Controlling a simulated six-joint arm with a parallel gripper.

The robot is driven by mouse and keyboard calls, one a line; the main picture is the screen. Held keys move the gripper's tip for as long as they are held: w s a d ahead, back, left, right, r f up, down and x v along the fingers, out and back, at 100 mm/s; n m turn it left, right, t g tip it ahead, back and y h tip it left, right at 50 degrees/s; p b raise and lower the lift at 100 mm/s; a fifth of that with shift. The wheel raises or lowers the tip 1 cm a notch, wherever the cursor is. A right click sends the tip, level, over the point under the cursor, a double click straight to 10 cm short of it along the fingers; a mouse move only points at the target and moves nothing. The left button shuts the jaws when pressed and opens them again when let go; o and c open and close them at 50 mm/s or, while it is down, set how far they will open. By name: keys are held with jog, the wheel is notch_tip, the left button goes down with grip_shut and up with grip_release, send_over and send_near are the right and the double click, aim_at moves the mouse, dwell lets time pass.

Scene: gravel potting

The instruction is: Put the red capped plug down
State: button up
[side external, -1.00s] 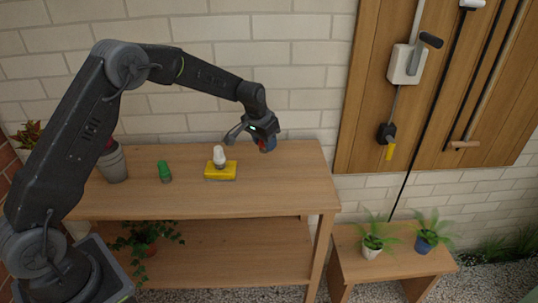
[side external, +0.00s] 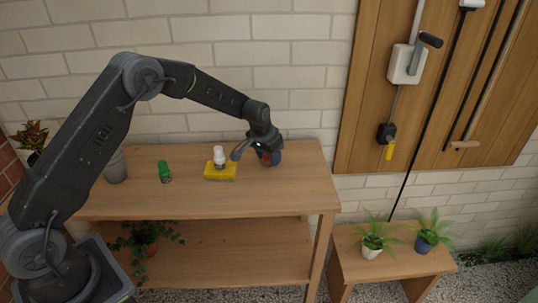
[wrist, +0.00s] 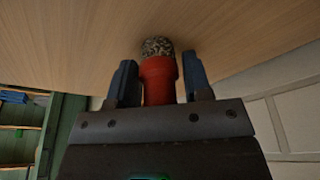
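The red capped plug (wrist: 159,80) is between my gripper's two blue-tipped fingers in the wrist view. It has a red cap and a speckled, gravel-like end pointing at the wooden top. My gripper (side external: 268,157) is shut on it, low over the right end of the bench top. The fingers (wrist: 160,82) flank the red part closely. In the side view only a bit of red shows between the fingers. The speckled end is at or just above the wood; I cannot tell whether it touches.
A white capped plug (side external: 219,155) stands on a yellow block (side external: 220,173) left of my gripper. A green capped plug (side external: 164,171) and a grey pot (side external: 115,167) stand farther left on the bench top (side external: 215,201). The bench's right edge is near. The front right of the top is clear.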

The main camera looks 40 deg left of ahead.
jog(key=shift+o, duration=1.3)
jog(key=shift+r, duration=0.1)
jog(key=s+d+v, duration=0.1)
jog(key=s+v, duration=0.1)
jog(key=v, duration=0.8)
jog(key=s+d+f+v, duration=0.1)
jog(key=v, duration=0.9)
jog(key=s+d+r+t, duration=0.1)
jog(key=s+r, duration=0.2)
jog(key=s, duration=0.3)
jog(key=s+d+r, duration=0.1)
jog(key=s+r, duration=0.2)
jog(key=s, duration=0.2)
jog(key=s+d+f+t, duration=0.1)
jog(key=s, duration=1.7)
jog(key=shift+f, duration=0.3)
